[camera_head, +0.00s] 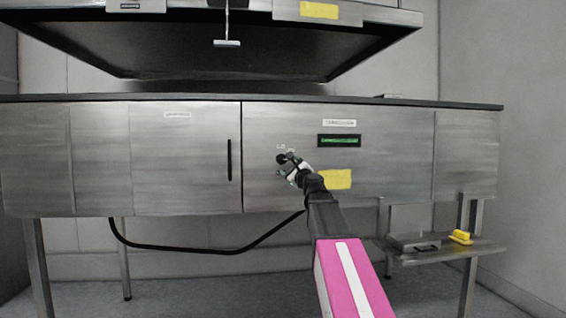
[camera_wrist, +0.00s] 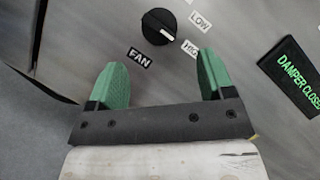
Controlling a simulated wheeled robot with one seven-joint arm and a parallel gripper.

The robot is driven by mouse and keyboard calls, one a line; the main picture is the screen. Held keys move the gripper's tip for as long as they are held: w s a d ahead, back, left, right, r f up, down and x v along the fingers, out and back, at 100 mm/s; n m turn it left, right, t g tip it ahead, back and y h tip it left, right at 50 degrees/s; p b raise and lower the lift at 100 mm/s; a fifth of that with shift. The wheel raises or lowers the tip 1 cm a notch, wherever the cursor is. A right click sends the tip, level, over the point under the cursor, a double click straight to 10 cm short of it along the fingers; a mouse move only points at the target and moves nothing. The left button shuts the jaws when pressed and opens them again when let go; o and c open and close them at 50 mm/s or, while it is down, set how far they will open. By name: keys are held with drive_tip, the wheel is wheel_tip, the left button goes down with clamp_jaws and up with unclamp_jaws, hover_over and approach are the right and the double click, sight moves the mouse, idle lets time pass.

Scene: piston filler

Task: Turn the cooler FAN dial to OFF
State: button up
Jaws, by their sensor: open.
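The FAN dial (camera_wrist: 156,24) is a round black knob with a white pointer mark, on the steel panel at the top of the wrist view. Its mark points toward the HIGH label (camera_wrist: 191,48). The LOW label (camera_wrist: 200,20) is above that, and the FAN label (camera_wrist: 139,60) is below left. No OFF label shows. My gripper (camera_wrist: 161,78) has its green fingers spread wide and empty. The dial lies beyond the fingertips, roughly between them in the picture, with no visible contact. In the head view my gripper (camera_head: 289,166) is close to the panel and partly covers the dial area.
A green-lit display reading DAMPER CLOSED (camera_wrist: 296,77) is right of the dial. A yellow note (camera_head: 335,179) is on the panel beside my arm. A black door handle (camera_head: 229,160) is to the left. A dark hood (camera_head: 200,50) hangs above the counter. A low side shelf (camera_head: 470,249) is at right.

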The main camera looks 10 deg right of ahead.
sight(282, 160)
drive_tip(key=x, duration=0.8)
drive_tip(key=shift+w, duration=0.2)
drive_tip(key=c, duration=0.9)
